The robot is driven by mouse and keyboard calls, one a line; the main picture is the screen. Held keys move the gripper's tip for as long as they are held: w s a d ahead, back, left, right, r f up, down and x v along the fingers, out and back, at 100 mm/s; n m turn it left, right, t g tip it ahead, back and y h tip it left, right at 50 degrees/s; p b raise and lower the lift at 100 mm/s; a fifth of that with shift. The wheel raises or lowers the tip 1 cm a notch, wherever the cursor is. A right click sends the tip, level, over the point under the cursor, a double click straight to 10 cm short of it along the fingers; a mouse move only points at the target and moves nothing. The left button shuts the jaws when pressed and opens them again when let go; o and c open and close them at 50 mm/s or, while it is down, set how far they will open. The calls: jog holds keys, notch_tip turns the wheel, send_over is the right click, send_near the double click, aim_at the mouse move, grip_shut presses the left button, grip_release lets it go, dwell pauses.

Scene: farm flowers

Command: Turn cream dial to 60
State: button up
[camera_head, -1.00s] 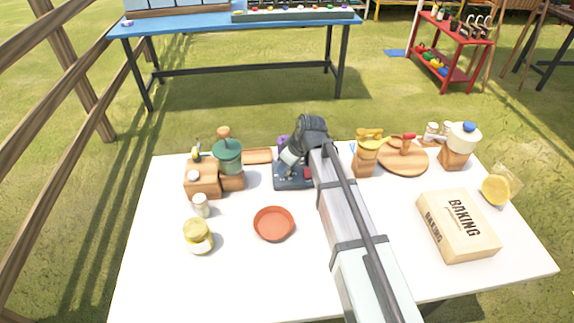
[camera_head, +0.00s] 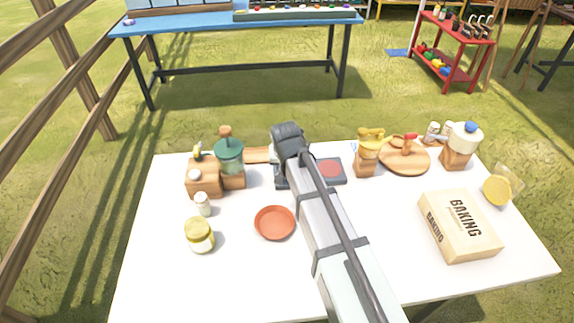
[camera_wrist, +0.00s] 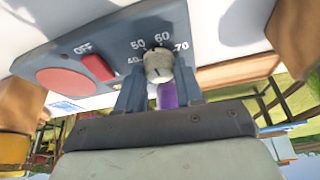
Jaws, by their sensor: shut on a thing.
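The cream dial (camera_wrist: 158,66) sits on a dark blue-grey panel (camera_wrist: 128,35) in the wrist view. White numbers 40, 50, 60 and 70 run around it, with 60 just above the dial and 70 to its right. I cannot clearly read where its pointer stands. My gripper (camera_wrist: 159,77) has a finger on each side of the dial and is shut on it. In the head view, the panel (camera_head: 341,181) shows partly behind my arm, which hides the dial and the fingers.
The panel carries a red switch (camera_wrist: 98,67) marked OFF and a round red pad (camera_wrist: 65,82). A purple thing (camera_wrist: 167,96) shows between my fingers. On the white table (camera_head: 170,285) stand a green-topped jar (camera_head: 229,155), a terracotta dish (camera_head: 274,223) and a baking box (camera_head: 459,226).

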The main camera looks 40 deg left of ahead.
jog(key=m+h, duration=0.1)
jog(key=m, duration=0.3)
jog(key=shift+a+m+t+h, duration=0.1)
jog(key=shift+m+t+h, duration=0.2)
jog(key=shift+h, duration=0.1)
jog(key=shift+s, duration=0.1)
jog(key=o, duration=1)
jog(key=v, duration=1.3)
jog(key=shift+s+r, duration=0.2)
jog(key=shift+r, duration=0.1)
